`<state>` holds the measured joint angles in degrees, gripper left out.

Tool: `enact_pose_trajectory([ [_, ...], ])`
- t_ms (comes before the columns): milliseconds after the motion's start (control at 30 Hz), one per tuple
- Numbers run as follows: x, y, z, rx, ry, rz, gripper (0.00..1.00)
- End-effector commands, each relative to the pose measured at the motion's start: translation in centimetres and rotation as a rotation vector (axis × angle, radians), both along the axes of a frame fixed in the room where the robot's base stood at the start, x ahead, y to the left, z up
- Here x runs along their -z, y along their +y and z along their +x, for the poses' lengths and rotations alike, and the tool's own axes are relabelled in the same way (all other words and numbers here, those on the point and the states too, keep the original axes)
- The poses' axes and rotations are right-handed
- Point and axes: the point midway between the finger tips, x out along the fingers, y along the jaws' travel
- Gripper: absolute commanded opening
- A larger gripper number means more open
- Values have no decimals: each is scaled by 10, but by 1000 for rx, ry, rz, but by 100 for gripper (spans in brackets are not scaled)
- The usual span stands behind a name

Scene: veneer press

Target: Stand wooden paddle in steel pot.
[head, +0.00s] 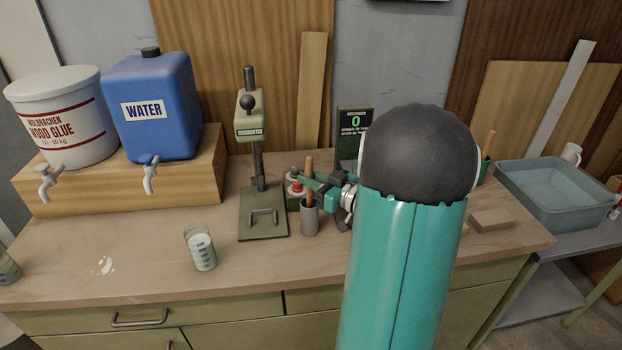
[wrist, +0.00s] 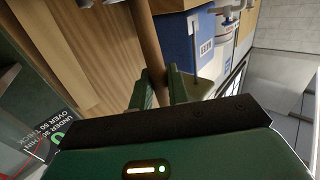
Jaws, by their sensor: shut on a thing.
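The wooden paddle (head: 309,166) is a thin brown stick, upright in the head view. My gripper (head: 302,181) is shut on it, reaching in from the right; the wrist view also shows the fingers (wrist: 158,90) closed around the brown shaft (wrist: 145,40). The steel pot (head: 309,222) is a small grey cylinder on the bench, directly below my gripper. The paddle's lower part meets the pot's mouth and appears to be inside it. Its lower end is hidden, so I cannot tell whether it touches the bottom.
A green press stand (head: 263,222) is close left of the pot, with a red button (head: 296,188) behind. A measuring cup (head: 200,248) stands farther left. A blue water tank (head: 152,105) and glue bucket (head: 62,115) stand on a wooden block. A basin (head: 560,220) is at right.

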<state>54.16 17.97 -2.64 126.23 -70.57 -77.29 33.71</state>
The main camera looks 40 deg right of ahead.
Motion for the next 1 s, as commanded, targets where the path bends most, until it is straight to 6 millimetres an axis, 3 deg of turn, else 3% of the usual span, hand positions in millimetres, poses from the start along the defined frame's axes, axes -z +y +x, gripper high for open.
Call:
enact_pose_trajectory([
  [333, 3, 0, 0, -1, 0, 0, 0],
  [367, 3, 0, 0, -1, -1, 0, 21],
  [467, 3, 0, 0, -1, -1, 0, 39],
  [833, -1, 0, -1, 1, 0, -1, 39],
  [1000, -1, -5, -25, 3, 0, 0, 39],
])
